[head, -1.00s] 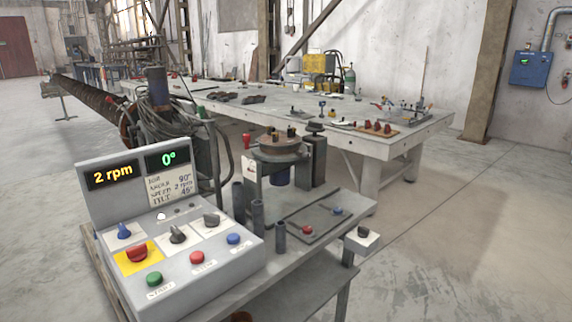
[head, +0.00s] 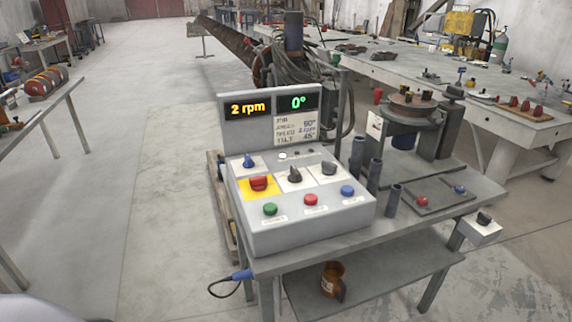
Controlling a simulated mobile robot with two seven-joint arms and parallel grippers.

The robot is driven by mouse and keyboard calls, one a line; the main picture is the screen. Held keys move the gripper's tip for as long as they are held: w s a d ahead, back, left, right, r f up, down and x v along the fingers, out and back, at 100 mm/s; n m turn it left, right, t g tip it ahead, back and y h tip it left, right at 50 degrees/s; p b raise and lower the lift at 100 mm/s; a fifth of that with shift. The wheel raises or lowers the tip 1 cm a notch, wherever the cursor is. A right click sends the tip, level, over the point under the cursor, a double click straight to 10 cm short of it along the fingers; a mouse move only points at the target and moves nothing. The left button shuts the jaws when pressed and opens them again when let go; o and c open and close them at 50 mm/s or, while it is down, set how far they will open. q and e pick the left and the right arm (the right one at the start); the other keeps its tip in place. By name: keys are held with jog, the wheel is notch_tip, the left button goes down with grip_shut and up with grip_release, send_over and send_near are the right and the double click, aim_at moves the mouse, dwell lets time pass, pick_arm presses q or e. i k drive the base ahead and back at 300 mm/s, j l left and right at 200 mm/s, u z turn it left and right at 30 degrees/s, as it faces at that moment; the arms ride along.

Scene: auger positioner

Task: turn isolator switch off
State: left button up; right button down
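A grey control console (head: 305,210) stands on a metal bench. A red knob (head: 259,184) sits on a yellow plate at its left; its colours suggest an isolator, but I cannot read a label. Beside and behind it are a blue knob (head: 249,161) and two dark knobs (head: 295,175), (head: 329,168) on white plates. A small light box with a dark knob (head: 484,219) is fixed at the bench's right end; I cannot tell its function. The display (head: 248,109) reads 2 rpm and another (head: 298,103) reads 0°. Neither gripper is in view.
Green (head: 270,209), red (head: 311,199) and blue (head: 347,190) buttons line the console front. Upright dark tubes (head: 374,176) stand right of it. A mug (head: 333,282) sits on the lower shelf. Open floor (head: 165,220) lies left, before a side table (head: 35,115).

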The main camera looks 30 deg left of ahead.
aim_at(259, 184)
jog(key=j+z, duration=0.2)
jog(key=j, duration=0.45)
jog(key=j+z, duration=0.2)
jog(key=j, duration=0.45)
jog(key=k+j+z, duration=0.2)
jog(key=j, duration=0.45)
jog(key=i, duration=0.05)
